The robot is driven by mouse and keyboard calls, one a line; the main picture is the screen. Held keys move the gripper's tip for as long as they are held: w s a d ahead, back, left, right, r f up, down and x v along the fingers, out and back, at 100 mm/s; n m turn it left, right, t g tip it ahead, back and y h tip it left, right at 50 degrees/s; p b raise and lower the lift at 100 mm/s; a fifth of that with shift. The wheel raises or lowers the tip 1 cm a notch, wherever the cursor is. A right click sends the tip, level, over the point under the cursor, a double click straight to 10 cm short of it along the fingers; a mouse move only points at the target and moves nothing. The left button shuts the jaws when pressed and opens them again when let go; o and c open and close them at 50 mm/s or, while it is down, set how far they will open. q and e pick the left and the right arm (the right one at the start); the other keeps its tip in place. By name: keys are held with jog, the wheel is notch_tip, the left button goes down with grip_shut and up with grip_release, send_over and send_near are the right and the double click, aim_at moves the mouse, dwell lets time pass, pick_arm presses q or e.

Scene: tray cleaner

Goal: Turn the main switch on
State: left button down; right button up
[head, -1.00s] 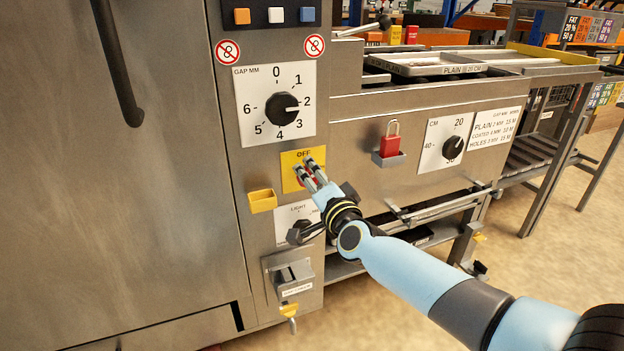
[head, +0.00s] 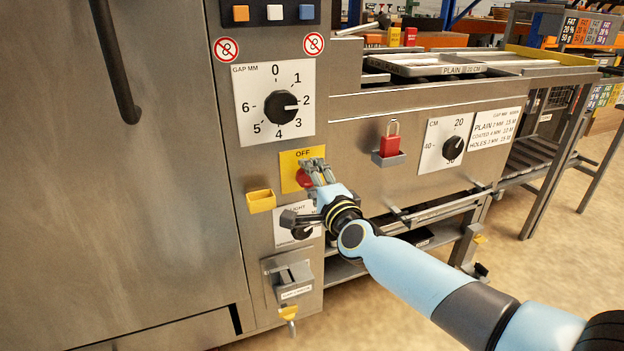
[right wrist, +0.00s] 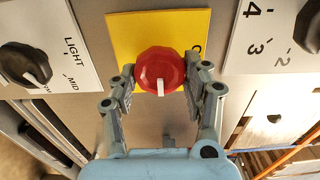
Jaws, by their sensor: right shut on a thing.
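The main switch is a red knob (head: 304,178) on a yellow plate (head: 288,160) marked OFF at its top, on the steel machine front. In the right wrist view the red knob (right wrist: 160,70) sits on the yellow plate (right wrist: 128,30), its white mark pointing down in the picture, not towards the partly hidden lettering at the right. My right gripper (head: 315,168) is at the knob and hides part of it. In the right wrist view my right gripper (right wrist: 160,82) has a finger on either side of the knob, shut on it. My left gripper is not in view.
A black gap dial (head: 281,107) is above the switch, and a light dial (head: 301,233) is close below. A yellow holder (head: 262,201) juts out at the left. A red padlock (head: 390,142) hangs at the right.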

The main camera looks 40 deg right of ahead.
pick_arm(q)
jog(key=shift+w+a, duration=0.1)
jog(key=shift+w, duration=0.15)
pick_arm(e)
jog(key=shift+f, duration=0.1)
jog(key=o, duration=0.9)
jog(key=shift+o, duration=1.1)
jog(key=v, duration=1.2)
